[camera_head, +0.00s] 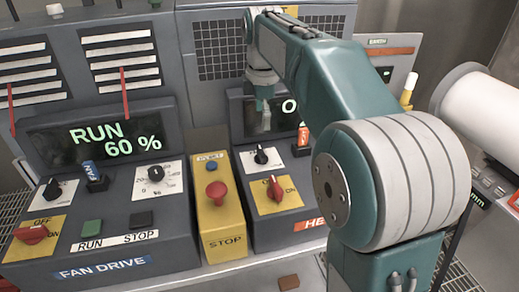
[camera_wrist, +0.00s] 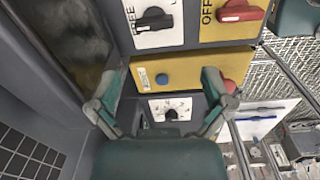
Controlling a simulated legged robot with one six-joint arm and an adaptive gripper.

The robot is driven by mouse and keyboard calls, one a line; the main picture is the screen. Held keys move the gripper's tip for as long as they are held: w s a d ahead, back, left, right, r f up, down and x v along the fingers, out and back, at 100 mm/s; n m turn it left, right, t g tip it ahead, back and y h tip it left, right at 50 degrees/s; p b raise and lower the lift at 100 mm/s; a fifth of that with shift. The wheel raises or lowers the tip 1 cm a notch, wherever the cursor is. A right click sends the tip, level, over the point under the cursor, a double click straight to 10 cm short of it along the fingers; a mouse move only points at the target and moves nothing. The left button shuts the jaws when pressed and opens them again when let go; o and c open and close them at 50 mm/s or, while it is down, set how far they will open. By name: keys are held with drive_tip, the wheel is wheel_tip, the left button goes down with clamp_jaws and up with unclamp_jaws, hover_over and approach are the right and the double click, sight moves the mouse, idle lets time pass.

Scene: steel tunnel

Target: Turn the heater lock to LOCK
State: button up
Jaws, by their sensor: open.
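The heater lock is a black knob (camera_head: 261,156) on a white plate, on the right-hand panel in the head view. In the wrist view the knob (camera_wrist: 152,22) is at the top, with its long handle lying across the picture. The word FREE shows near its left end; a LOCK marking cannot be made out. My gripper (camera_head: 264,108) hangs in front of the heater display, above and behind the knob. In the wrist view my gripper (camera_wrist: 165,82) has its fingers spread wide with nothing between them, below the lock knob and apart from it.
A red OFF/ON switch (camera_head: 274,188) sits just below the lock knob. A yellow panel (camera_head: 221,222) with a red stop button (camera_head: 216,190) stands to the left. An orange tag (camera_head: 304,134) stands right of the knob. The fan drive panel (camera_head: 120,225) is at far left.

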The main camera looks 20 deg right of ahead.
sight(261, 150)
drive_tip(key=shift+n, duration=0.5)
drive_tip(key=f, duration=0.3)
drive_tip(key=w+f, duration=0.1)
drive_tip(key=f, duration=0.7)
drive_tip(key=shift+w, duration=0.15)
drive_tip(key=c, duration=1)
